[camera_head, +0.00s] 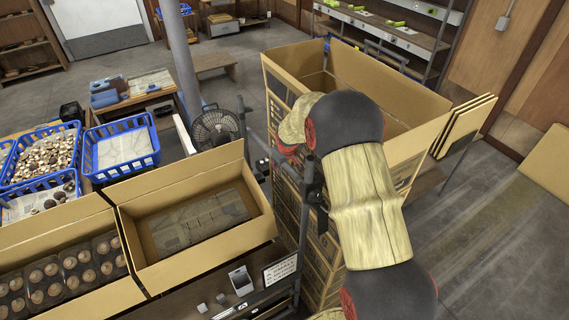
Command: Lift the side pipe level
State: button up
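A dark grey side pipe (303,237) runs steeply down beside the tall cardboard box, just left of my arm. A thinner bar (268,150) slopes from its upper part toward the fan, so the metalwork there looks tilted. My arm reaches up from the lower right and bends over toward the pipe. My gripper (314,186) seems to be the small dark part beside the pipe's upper section, partly hidden by my arm. I cannot make out its fingertips, or whether it touches the pipe.
A large open cardboard box (430,97) stands behind my arm. A fan (213,129) stands behind the pipe.

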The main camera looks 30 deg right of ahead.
jog(key=shift+f, duration=0.15)
jog(key=shift+c, duration=0.7)
jog(key=c, duration=0.8)
grip_shut()
